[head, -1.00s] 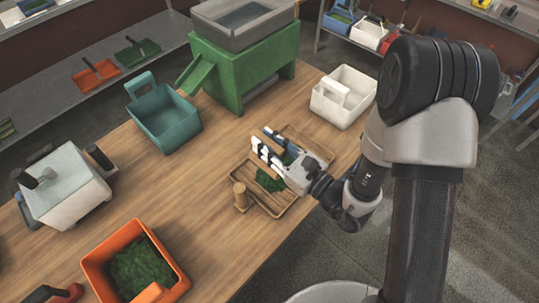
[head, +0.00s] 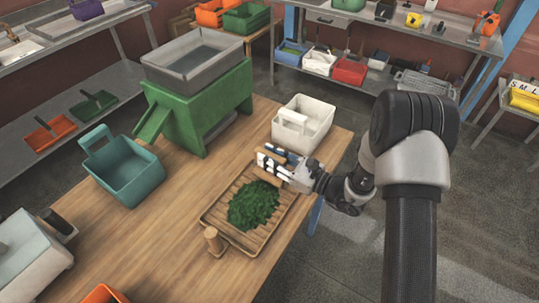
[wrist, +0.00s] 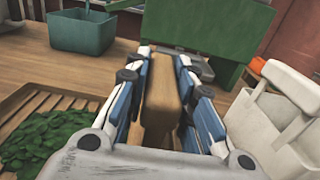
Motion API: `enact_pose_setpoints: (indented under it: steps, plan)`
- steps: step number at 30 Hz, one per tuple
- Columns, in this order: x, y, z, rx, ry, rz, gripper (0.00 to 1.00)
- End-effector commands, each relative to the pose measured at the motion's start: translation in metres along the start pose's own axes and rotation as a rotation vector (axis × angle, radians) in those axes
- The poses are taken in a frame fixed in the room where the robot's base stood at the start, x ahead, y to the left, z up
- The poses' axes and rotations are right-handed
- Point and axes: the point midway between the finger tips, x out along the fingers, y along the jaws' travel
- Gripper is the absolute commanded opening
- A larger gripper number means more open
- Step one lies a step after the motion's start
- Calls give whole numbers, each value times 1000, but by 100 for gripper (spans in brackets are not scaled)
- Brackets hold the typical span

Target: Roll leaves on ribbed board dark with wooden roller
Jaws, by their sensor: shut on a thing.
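The ribbed wooden board (head: 225,236) lies on the table with a heap of green leaves (head: 254,206) on it. In the wrist view the leaves (wrist: 45,138) and the board's ribs (wrist: 25,100) show at the left. My gripper (head: 268,162) is at the board's far right end, beyond the leaves. It is shut on a wooden piece, apparently the wooden roller (wrist: 162,88), which stands between the fingers in the wrist view. Most of the roller is hidden by the fingers, and whether it touches the board cannot be told.
A white caddy (head: 304,122) is close beyond my gripper. A green machine (head: 195,107) with a grey tray stands at the back, a teal bin (head: 122,172) left of it. The table between bin and board is clear.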

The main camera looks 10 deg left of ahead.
Motion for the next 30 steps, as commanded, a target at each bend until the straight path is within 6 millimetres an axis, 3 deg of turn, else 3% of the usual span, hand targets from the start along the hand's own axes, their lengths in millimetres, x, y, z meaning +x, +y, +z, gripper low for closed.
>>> enact_pose_setpoints:
  steps: [2,30]
  plan:
    - [0,0,-16,0,-1,0,0]
    - [0,133,-12,3,0,3,0]
